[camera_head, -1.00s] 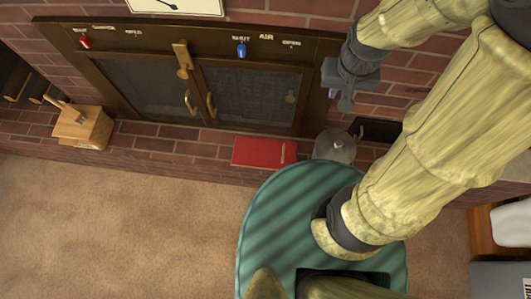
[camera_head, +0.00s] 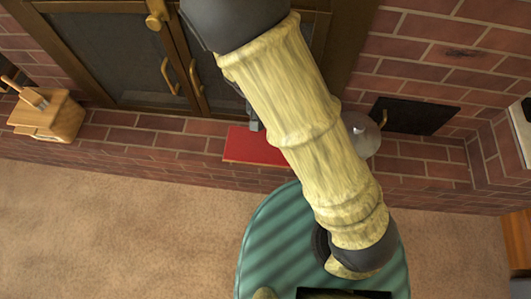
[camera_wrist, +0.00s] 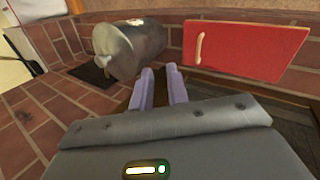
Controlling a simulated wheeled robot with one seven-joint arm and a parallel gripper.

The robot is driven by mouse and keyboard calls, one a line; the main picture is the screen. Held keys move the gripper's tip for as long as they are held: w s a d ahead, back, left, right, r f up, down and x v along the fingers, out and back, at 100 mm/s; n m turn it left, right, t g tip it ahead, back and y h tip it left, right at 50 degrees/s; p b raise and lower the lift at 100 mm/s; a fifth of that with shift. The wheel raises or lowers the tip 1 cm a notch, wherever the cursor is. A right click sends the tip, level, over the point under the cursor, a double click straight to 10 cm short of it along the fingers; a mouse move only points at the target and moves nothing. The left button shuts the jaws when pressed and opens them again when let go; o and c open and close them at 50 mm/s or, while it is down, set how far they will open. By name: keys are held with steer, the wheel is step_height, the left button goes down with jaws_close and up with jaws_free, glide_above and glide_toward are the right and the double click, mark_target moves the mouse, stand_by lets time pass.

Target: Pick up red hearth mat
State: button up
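The red hearth mat (camera_head: 255,147) is a flat red rectangle lying on the brick hearth in front of the dark doors. In the head view my arm hides its right end. In the wrist view the red mat (camera_wrist: 245,48) is at the upper right, with a pale strip on it. My gripper (camera_wrist: 160,70) shows two purple fingers with a narrow empty gap between them. They are to the left of the mat and apart from it in that view. In the head view my arm mostly hides the gripper.
A grey metal pot (camera_head: 361,134) stands just right of the mat; it also shows in the wrist view (camera_wrist: 130,45). A wooden block (camera_head: 47,115) stands at the left on the hearth. The glazed doors (camera_head: 110,50) rise behind. The carpet (camera_head: 120,230) is clear.

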steer(key=a+f+t+h+b, duration=0.2)
steer(key=a+f+t+b, duration=0.1)
steer(key=a+f+b, duration=0.2)
steer(key=s+a+f+n+t+h+b, duration=0.1)
steer(key=a+f+t+h+b, duration=0.1)
steer(key=a+f+b, duration=0.3)
step_height(320, 180, down, 8)
steer(key=t+b, duration=0.1)
steer(key=b, duration=0.3)
steer(key=shift+a+r, duration=0.15)
steer(key=shift+r, duration=0.1)
steer(key=b+x, duration=0.6)
steer(key=x, duration=0.5)
steer(key=shift+d+f+b, duration=0.25)
steer(key=shift+b, duration=0.1)
steer(key=shift+w+d, duration=0.25)
steer(key=shift+d, duration=0.05)
steer(key=shift+s, duration=0.2)
